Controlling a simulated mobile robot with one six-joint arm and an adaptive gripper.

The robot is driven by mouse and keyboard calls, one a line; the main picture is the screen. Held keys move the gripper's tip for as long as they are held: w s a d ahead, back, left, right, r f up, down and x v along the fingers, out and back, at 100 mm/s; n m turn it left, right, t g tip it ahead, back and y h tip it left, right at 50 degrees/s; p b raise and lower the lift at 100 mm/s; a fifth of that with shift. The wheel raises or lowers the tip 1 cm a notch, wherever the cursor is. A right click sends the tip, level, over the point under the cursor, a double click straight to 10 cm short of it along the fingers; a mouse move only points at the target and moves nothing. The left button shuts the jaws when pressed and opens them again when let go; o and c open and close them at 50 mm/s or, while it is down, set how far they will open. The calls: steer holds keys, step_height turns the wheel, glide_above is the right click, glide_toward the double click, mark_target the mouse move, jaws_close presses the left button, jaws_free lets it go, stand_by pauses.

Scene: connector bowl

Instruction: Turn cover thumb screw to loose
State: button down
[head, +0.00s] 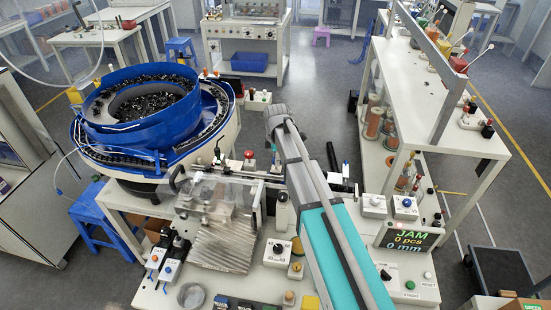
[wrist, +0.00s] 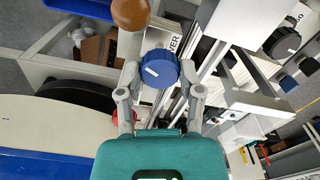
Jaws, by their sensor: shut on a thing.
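The cover thumb screw (wrist: 160,68) is a round blue knob with a ribbed edge and a short white mark on its face, seen in the wrist view. A plate beside it carries lettering that ends in "VER", partly hidden by the knob. My gripper (wrist: 159,80) has one finger on each side of the knob and is shut on it. How far the screw is turned cannot be told. In the head view my teal and grey arm crosses the middle, and I cannot make out the gripper or the knob there.
A blue bowl feeder (head: 140,105) full of dark parts stands at the left of the bench. A display (head: 408,238) reads "JAM 0 pcs 0 mm". Several switches crowd the bench front.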

steer(key=n, duration=0.5)
steer(key=shift+w, duration=0.1)
stand_by(0.4)
steer(key=shift+c, duration=1.3)
jaws_free()
